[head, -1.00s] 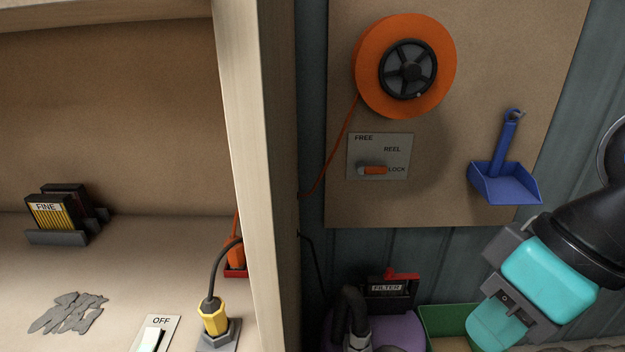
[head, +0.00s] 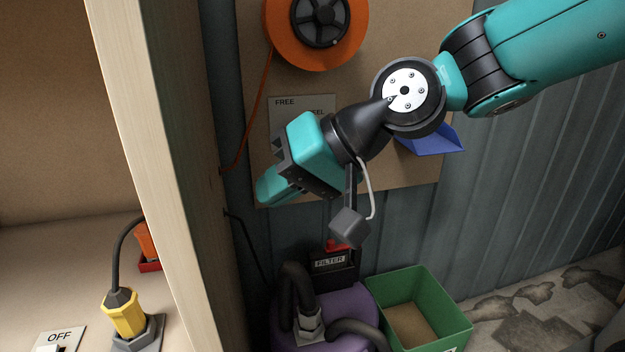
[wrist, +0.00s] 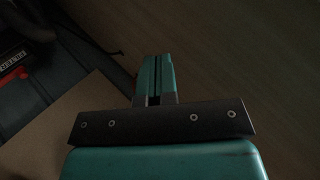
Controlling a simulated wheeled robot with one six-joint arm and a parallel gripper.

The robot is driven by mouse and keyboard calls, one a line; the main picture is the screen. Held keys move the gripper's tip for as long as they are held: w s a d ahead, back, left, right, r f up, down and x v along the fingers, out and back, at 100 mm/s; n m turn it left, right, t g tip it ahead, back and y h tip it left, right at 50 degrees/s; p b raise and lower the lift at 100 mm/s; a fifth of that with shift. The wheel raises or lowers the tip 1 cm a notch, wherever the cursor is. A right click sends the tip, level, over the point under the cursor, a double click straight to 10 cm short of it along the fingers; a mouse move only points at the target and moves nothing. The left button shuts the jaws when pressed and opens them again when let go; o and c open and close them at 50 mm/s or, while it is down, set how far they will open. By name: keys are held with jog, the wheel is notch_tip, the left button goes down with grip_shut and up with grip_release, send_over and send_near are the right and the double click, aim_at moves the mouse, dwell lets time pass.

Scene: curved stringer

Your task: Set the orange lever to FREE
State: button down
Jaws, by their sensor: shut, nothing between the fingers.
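The lever's plate (head: 288,104) is on the brown board below the orange cord reel (head: 316,30) in the head view. Its FREE label and part of REEL show; my gripper and wrist cover the lower part, so the orange lever is hidden. My gripper (head: 264,199) is in front of the board's lower left, pointing down and left, its fingers together and empty. In the wrist view the two teal fingertips (wrist: 156,62) also lie side by side with nothing between them.
A wooden post (head: 160,150) stands left of the board. A purple vacuum (head: 350,305) with a FILTER box (head: 330,266) and a green bin (head: 440,300) are below. A blue dustpan (head: 432,140) hangs partly behind my arm.

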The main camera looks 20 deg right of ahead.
jog(key=w+f+m+t+y+b, duration=0.35)
jog(key=w+m+t+b, duration=0.2)
jog(key=w+b, duration=0.3)
jog(key=w+f+m+t+y+b, duration=0.3)
jog(key=w+f+m+t+b, duration=0.15)
jog(key=w+m+b, duration=0.45)
jog(key=w+d+f+m+t+h+b, duration=1.1)
jog(key=m+h, duration=0.5)
jog(key=m, duration=0.8)
jog(key=d+f+t+b, duration=0.1)
jog(key=d+f+b, duration=0.1)
jog(key=d+f, duration=0.1)
jog(key=shift+d+t, duration=0.2)
jog(key=shift+t, duration=0.2)
jog(key=shift+w, duration=0.1)
jog(key=s+r+p+x, duration=0.2)
jog(key=p+x, duration=1)
jog(key=p, duration=1.1)
jog(key=shift+w+r, duration=0.25)
